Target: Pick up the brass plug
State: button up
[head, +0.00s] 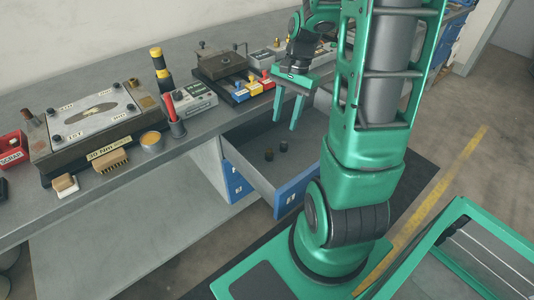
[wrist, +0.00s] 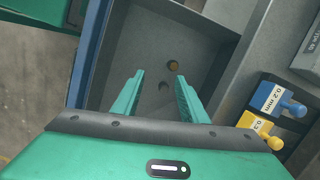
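My gripper (head: 285,123) is open and empty, fingers pointing down above the drawer.
On the bench (head: 215,123) beside the drawer stand coloured gauges (wrist: 285,106), a red-handled tool in a holder (head: 176,128) and a labelled fixture (head: 97,120). Most of the drawer floor is bare.

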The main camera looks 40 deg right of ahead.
aim_at(269, 150)
jog(key=w+f+m, duration=0.1)
jog(key=f, duration=0.4)
jog(key=w+a+f, duration=0.1)
jog(key=f, duration=0.3)
jog(key=w+a+f+m+y, duration=0.1)
jog(key=f, duration=0.4)
jog(key=shift+w+a+f+m, duration=0.25)
jog(key=shift+w+f+m, duration=0.05)
jog(key=shift+w, duration=0.1)
jog(key=shift+c, duration=0.3)
grip_shut()
